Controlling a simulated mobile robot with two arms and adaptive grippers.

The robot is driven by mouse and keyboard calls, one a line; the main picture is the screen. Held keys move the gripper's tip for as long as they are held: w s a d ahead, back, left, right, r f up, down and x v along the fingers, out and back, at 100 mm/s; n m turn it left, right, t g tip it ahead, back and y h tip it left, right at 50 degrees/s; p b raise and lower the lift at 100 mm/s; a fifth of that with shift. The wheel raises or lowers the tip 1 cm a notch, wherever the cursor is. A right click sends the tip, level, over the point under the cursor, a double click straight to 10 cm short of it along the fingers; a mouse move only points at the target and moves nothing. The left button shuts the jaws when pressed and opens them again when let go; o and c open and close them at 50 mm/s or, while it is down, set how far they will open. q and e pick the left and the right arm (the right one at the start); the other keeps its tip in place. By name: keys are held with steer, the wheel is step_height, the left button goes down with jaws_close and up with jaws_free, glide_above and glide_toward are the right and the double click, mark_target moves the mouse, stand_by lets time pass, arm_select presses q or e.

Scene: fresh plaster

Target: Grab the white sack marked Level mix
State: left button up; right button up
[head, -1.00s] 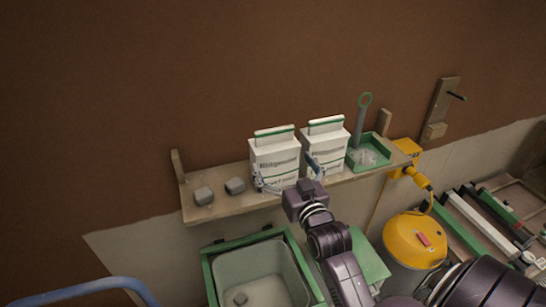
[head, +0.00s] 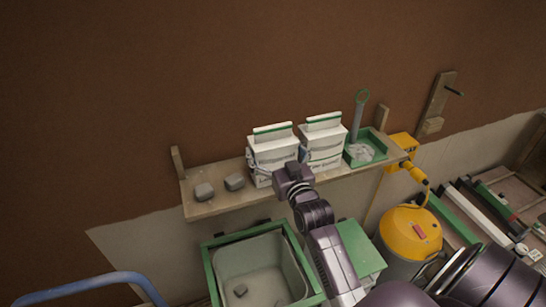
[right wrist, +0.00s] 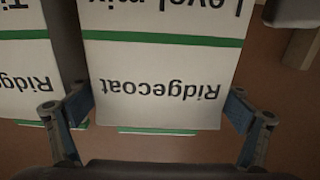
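The white Level mix sack (head: 272,148) stands upright at the left of a pair on the wall shelf. In the right wrist view the sack (right wrist: 160,85) shows upside-down lettering, "Ridgecoat" and "Level mix", and a green stripe. My right gripper (right wrist: 158,108) is open, with one finger on each side of this sack; narrow gaps seem to show beside it. In the head view the right gripper (head: 277,158) reaches over the shelf's front edge and hides part of the sack's lower front. My left gripper is not in view.
A similar Ridgecoat sack (head: 321,145) stands close at the right. A green-rimmed tub (head: 210,272) and a yellow-topped machine (head: 410,232) stand below.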

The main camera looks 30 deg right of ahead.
steer(key=c, duration=0.8)
steer(key=shift+r, duration=0.3)
steer(key=shift+c, duration=0.5)
steer(key=shift+w, duration=0.1)
